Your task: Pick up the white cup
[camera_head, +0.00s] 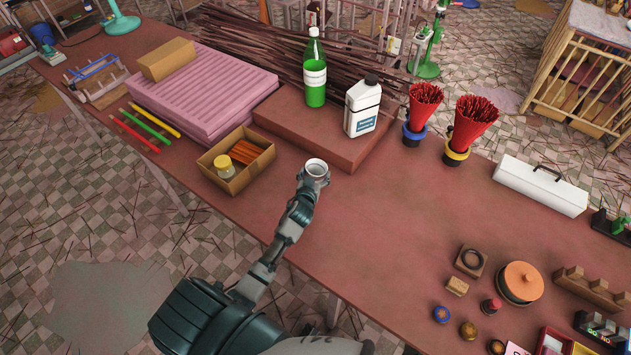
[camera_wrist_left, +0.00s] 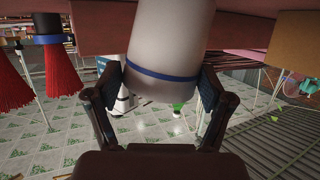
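The white cup (camera_head: 316,168) is near the middle of the table, just in front of the raised brown slab. In the left wrist view the cup (camera_wrist_left: 168,45) is large and shows a blue band near one end. My left gripper (camera_head: 308,183) is at the cup. In the left wrist view its two fingers (camera_wrist_left: 160,85) lie on either side of the cup, very close to its wall. I cannot tell whether they press on it, or whether the cup rests on the table. My right gripper is not in view.
A cardboard box (camera_head: 236,160) with orange sticks and a jar is left of the cup. A white jug (camera_head: 362,108) and a green bottle (camera_head: 315,75) stand on the slab (camera_head: 310,140) behind. Red incense bundles (camera_head: 470,122) stand to the right.

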